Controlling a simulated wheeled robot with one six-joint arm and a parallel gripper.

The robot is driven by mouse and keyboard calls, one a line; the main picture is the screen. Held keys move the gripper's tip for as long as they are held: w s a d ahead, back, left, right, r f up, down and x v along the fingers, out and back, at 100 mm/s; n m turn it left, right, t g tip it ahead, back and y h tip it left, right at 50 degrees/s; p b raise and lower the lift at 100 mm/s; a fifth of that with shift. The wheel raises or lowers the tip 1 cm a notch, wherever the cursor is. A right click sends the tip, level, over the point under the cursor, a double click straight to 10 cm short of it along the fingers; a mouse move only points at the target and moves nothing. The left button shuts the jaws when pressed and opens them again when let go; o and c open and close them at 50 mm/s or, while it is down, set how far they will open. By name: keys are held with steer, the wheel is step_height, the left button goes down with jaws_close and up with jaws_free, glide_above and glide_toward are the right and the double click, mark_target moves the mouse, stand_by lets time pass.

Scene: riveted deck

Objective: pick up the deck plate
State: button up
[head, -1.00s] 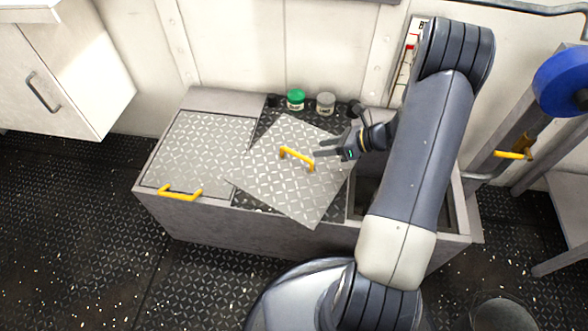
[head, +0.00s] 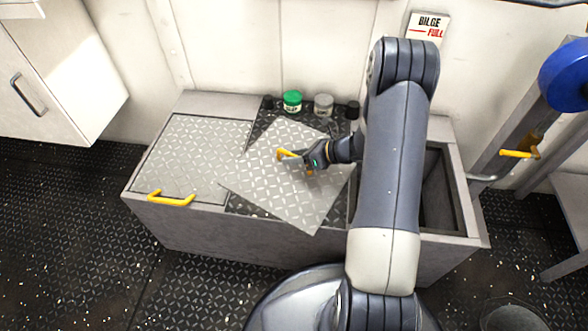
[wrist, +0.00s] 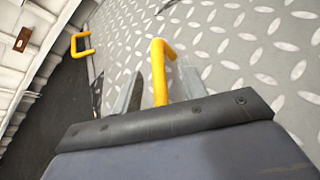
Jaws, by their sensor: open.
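The deck plate (head: 270,180) is a silver diamond-tread sheet with a yellow handle (head: 284,154). It lies at an angle across the middle of the bench-like box, partly over its dark treaded surface. My gripper (head: 287,160) is at the handle, and it partly hides it in the head view. In the wrist view the plate (wrist: 225,50) fills the right, and the yellow handle (wrist: 158,70) stands between the two open fingers of my gripper (wrist: 152,88). I cannot tell whether either finger touches it.
A second treaded panel with a yellow handle (head: 171,199) lies flush at the box's left. An open recess (head: 438,190) is at the right. A green-lidded jar (head: 292,101) and a grey-lidded jar (head: 323,105) stand behind the plate. A sign (head: 428,26) hangs on the wall.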

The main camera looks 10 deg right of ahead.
steer(key=shift+w+a+f, duration=0.15)
steer(key=shift+a, duration=0.1)
steer(key=shift+c, duration=0.4)
jaws_close()
stand_by(0.9)
